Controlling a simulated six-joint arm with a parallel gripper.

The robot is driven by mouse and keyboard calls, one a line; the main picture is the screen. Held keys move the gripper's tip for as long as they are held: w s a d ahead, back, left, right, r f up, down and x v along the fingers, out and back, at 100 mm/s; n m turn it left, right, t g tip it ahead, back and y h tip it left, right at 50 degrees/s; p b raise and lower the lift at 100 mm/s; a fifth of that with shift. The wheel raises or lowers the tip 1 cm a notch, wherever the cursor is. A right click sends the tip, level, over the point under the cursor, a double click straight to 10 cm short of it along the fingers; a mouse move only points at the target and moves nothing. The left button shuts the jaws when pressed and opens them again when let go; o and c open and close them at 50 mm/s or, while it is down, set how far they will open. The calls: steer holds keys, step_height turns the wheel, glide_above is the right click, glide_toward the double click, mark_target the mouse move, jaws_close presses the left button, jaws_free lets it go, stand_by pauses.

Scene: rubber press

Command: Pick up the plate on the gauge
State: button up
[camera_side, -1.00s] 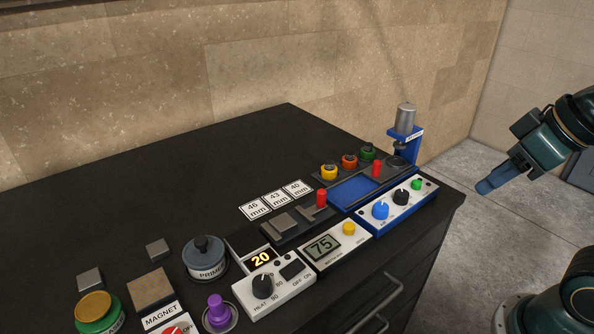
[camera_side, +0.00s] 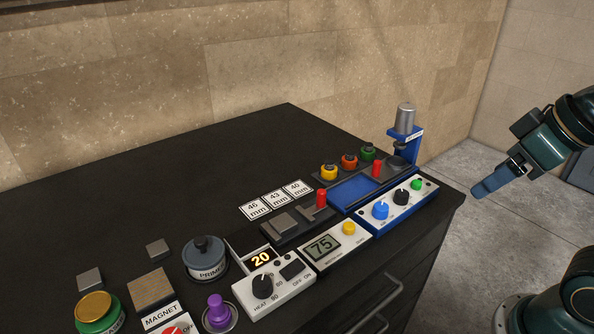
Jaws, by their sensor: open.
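A grey square metal plate (camera_side: 282,222) lies flat on the left end of a dark gauge (camera_side: 312,213) with a T-shaped slide and a red knob. The gauge stands in the middle of the black bench, in front of the 46, 43 and 40 mm cards. My gripper (camera_side: 482,191) is at the far right, beyond the bench's right edge. It is open and empty, well apart from the plate, with its blue fingers pointing down and left. The gap between the fingers is hard to see from this side.
A blue press (camera_side: 404,135) and blue tray (camera_side: 352,191) stand between my gripper and the gauge. Control boxes with knobs (camera_side: 398,205) and a 75 display (camera_side: 322,247) line the front edge. Loose metal plates (camera_side: 157,249) lie at the left. The back of the bench is clear.

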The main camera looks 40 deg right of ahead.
steer(key=w+a+f+n+g+y, duration=0.1)
steer(key=w+a+n+y, duration=0.2)
steer(key=w, duration=0.5)
steer(key=w+a+n+g, duration=0.2)
steer(key=w+a+n, duration=0.1)
steer(key=w+n, duration=0.4)
steer(key=w+a+f+n+g+y, duration=0.1)
steer(key=w+a+n+y, duration=0.15)
steer(key=w, duration=0.65)
steer(key=n+g+y, duration=0.1)
steer(key=n+g, duration=0.1)
steer(key=n, duration=0.4)
glide_toward(283, 221)
steer(key=shift+m+x, duration=0.25)
steer(key=shift+x, duration=1.25)
steer(key=shift+s+a, duration=0.1)
steer(key=shift+s, duration=0.05)
steer(key=shift+x, duration=2.55)
